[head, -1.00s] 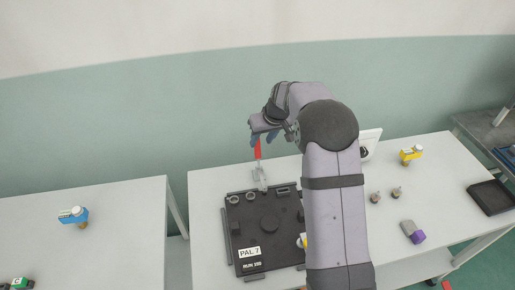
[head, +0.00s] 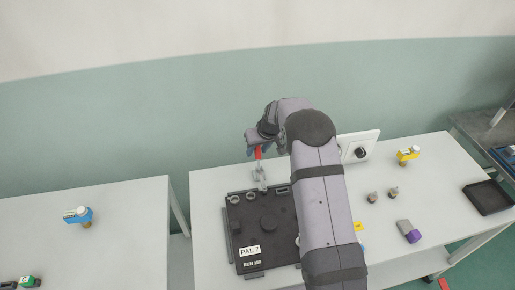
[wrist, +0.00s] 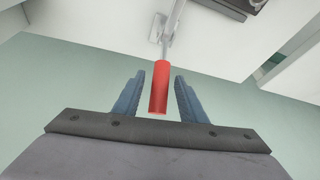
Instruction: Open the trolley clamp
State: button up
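The trolley clamp (head: 260,175) is a grey metal toggle clamp at the back edge of the middle table, behind the black pallet plate. Its red handle (head: 258,153) points up; in the wrist view the red handle (wrist: 159,88) lies between the two blue fingers. My gripper (wrist: 158,92) is open, with a gap between the handle and each finger. In the head view my gripper (head: 254,150) is at the handle, and my arm hides part of the pallet's right side.
The black pallet plate (head: 241,222), labelled PAL 7, lies on the middle table (head: 208,200). To the right are a white box with a black knob (head: 361,152), a yellow part (head: 408,155), a purple-grey part (head: 408,231) and a black tray (head: 489,198). A blue part (head: 77,216) stands on the left table.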

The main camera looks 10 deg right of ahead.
grip_shut()
jog(key=shift+w, duration=0.1)
jog(key=shift+w+a+g, duration=0.1)
jog(key=shift+w+g, duration=0.15)
jog(key=shift+g, duration=0.05)
jog(key=shift+w+f+g+p, duration=0.2)
jog(key=shift+g+p, duration=0.2)
